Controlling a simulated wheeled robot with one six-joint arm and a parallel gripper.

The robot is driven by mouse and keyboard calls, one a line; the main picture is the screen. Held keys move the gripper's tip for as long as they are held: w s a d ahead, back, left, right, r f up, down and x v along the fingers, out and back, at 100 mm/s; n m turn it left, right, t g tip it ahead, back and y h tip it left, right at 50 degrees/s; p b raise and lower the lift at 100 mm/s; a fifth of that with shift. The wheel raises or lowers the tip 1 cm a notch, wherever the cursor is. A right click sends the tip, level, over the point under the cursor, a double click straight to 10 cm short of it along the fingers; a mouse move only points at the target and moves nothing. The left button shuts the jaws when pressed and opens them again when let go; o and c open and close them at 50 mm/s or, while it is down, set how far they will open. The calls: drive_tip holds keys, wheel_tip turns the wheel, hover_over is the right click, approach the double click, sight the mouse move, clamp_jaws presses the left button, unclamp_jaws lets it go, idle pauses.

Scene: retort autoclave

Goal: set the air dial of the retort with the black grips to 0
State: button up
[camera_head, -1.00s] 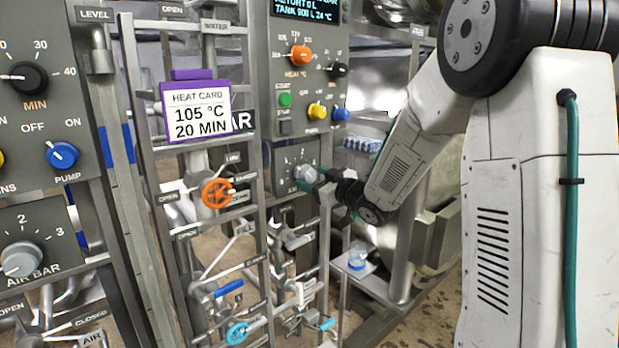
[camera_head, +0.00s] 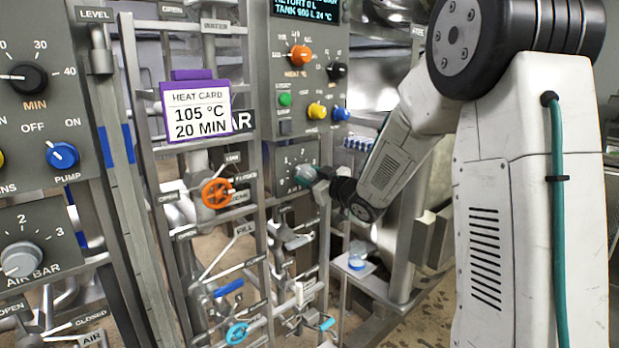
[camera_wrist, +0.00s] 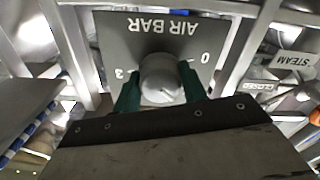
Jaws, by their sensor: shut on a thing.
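The grey air dial knob (camera_wrist: 162,78) sits on a dark AIR BAR plate (camera_wrist: 150,50), which appears upside down in the wrist view. There the 0 mark is right of the knob and the 3 mark left. My gripper (camera_wrist: 160,88) has its green fingers on both sides of the knob and is shut on it. In the head view the same knob (camera_head: 305,174) is low on the right panel, with my gripper (camera_head: 312,177) reaching it from the right. I cannot tell where the knob's pointer stands.
A second AIR BAR dial (camera_head: 22,260) is on the left panel. Between the panels are an orange valve wheel (camera_head: 216,193), a cyan wheel (camera_head: 237,333) and several pipes. A purple heat card (camera_head: 196,110) hangs there. Frame bars (camera_wrist: 235,50) flank the plate closely.

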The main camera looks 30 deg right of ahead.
drive_tip(key=n, duration=1.1)
idle(0.3)
drive_tip(key=shift+n, duration=0.4)
drive_tip(key=o, duration=1)
drive_tip(key=v, duration=0.7)
drive_tip(key=shift+s+d, duration=0.15)
drive_tip(key=shift+s, duration=0.25)
